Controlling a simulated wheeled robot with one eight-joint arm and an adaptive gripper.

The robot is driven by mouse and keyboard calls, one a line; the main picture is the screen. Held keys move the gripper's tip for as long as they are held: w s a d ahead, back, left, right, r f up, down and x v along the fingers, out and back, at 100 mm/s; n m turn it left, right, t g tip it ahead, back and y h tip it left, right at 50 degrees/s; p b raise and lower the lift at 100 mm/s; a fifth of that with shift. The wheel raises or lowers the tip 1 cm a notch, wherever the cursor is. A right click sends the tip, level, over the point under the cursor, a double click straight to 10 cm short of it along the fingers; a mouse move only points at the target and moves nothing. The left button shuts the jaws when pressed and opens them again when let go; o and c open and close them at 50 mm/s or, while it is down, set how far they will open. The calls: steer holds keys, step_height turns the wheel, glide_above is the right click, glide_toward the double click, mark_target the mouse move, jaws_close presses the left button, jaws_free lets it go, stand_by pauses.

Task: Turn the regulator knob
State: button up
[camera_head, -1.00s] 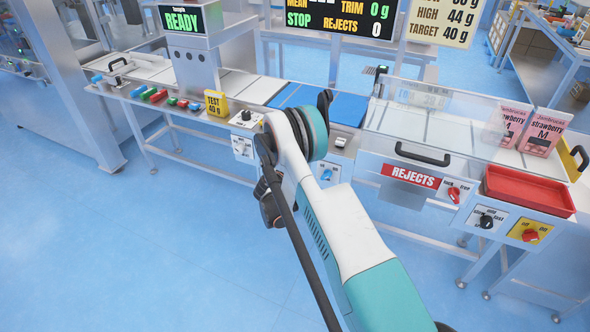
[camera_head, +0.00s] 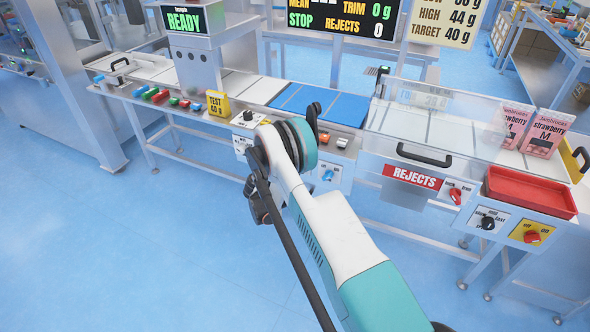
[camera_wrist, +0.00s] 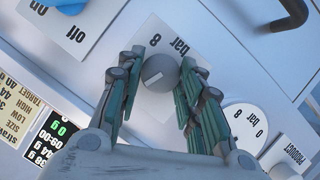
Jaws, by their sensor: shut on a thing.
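The regulator knob (camera_wrist: 159,73) is a round grey knob with a pale mark on its face, on a white plate (camera_wrist: 152,35) lettered "bar" and "8". It shows between the fingers in the wrist view. My gripper (camera_wrist: 163,77) is shut on it, one finger on each side. A round white gauge (camera_wrist: 243,112) lettered "0 bar 8" sits right of the fingers. In the head view my arm hides the gripper, and I cannot make out the regulator knob there.
In the head view, a blue knob (camera_head: 327,175), a red tray (camera_head: 530,192) and a black handle (camera_head: 423,157) line the bench front. Floor in front is clear.

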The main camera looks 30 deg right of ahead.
steer(key=shift+a, duration=0.1)
steer(key=o, duration=1.1)
steer(key=shift+c, duration=0.2)
steer(key=v, duration=1.2)
